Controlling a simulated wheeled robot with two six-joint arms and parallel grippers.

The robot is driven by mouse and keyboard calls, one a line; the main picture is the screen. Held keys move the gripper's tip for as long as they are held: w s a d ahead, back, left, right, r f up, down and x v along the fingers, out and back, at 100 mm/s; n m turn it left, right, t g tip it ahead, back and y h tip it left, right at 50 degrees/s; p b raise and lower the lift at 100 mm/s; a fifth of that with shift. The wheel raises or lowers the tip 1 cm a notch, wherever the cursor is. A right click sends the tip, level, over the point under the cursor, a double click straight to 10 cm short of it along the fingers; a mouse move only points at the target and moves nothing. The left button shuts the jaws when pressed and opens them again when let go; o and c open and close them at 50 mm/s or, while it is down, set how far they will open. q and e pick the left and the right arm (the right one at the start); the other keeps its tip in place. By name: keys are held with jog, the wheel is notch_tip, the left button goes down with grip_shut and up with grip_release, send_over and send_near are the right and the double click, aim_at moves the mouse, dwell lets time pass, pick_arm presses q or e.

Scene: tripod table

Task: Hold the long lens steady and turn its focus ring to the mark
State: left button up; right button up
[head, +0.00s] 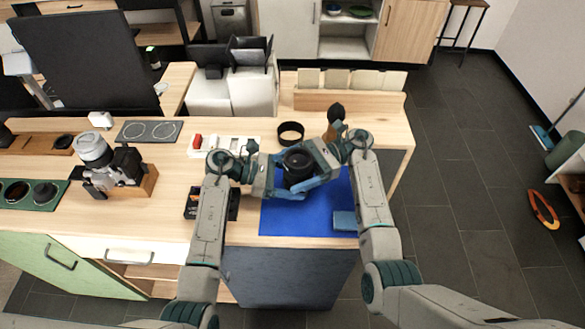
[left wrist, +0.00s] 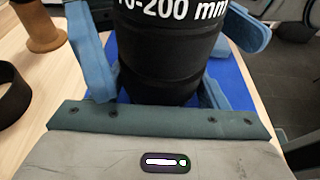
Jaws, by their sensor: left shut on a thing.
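The long lens (head: 298,165) is a black barrel standing upright above the blue mat (head: 285,220). In the left wrist view the lens (left wrist: 170,55) fills the middle and shows white lettering ending in "0-200 mm". My left gripper (head: 296,183) is shut on the lens, with one blue finger on each side of its lower barrel. My right gripper (head: 312,158) is at the lens from the right, higher up. One of its blue fingers shows beside the barrel in the left wrist view. Whether it touches the lens is hidden. The focus ring and mark cannot be made out.
A black ring (head: 290,133) and a brown wooden-handled thing (head: 335,115) stand behind the lens. A camera (head: 110,165) on a wooden block and a green tray (head: 35,193) are at left. A dark box (head: 193,205) lies beside my left forearm. A small blue block (head: 344,220) lies on the mat.

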notch_tip(320, 180, up, 10)
jog(key=shift+r, duration=0.1)
dwell(0.5)
pick_arm(q)
jog(key=o, duration=0.8)
jog(key=shift+o, duration=0.2)
